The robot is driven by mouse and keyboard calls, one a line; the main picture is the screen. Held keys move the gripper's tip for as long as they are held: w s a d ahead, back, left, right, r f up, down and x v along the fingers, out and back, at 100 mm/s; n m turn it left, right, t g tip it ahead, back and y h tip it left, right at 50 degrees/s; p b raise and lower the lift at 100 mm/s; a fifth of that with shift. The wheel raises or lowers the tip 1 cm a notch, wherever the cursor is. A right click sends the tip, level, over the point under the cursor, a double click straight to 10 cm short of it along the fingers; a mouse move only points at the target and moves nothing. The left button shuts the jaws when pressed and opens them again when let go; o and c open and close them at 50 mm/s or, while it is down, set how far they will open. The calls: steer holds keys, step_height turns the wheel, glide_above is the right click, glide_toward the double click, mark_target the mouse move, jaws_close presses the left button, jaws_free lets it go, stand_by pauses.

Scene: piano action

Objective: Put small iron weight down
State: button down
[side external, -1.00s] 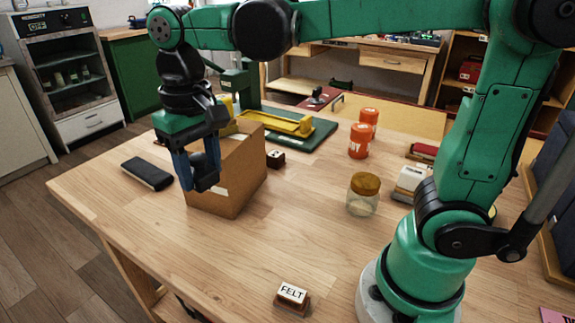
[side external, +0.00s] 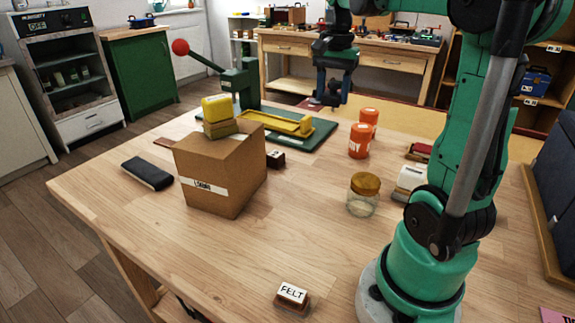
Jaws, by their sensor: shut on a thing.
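The picture does not show whether the held thing touches the surface below. A reddish board (side external: 309,103) lies behind and beneath the gripper, mostly covered by it.
Orange jars (side external: 359,140) and a glass jar (side external: 363,197) stand right.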

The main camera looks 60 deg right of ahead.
mark_target(336, 183)
steer(key=shift+m, duration=0.7)
steer(key=f, duration=0.6)
steer(key=s+d+f, duration=0.1)
steer(key=f, duration=0.6)
steer(key=s+d+f, duration=0.1)
steer(key=f, duration=0.6)
steer(key=shift+f, duration=0.1)
steer(key=shift+c, duration=1.7)
jaws_free()
steer(key=shift+d, duration=0.1)
step_height(336, 183, up, 12)
steer(key=w+a+n+t, duration=0.2)
steer(key=a+n+t, duration=0.1)
steer(key=a+n, duration=0.6)
steer(key=w+a+r+n+t, duration=0.1)
steer(key=a+n+t, duration=0.3)
steer(key=a+n, duration=0.5)
steer(key=w+a, duration=0.1)
steer(key=a, duration=0.5)
steer(key=shift+w+r, duration=0.2)
steer(key=shift+w, duration=0.15)
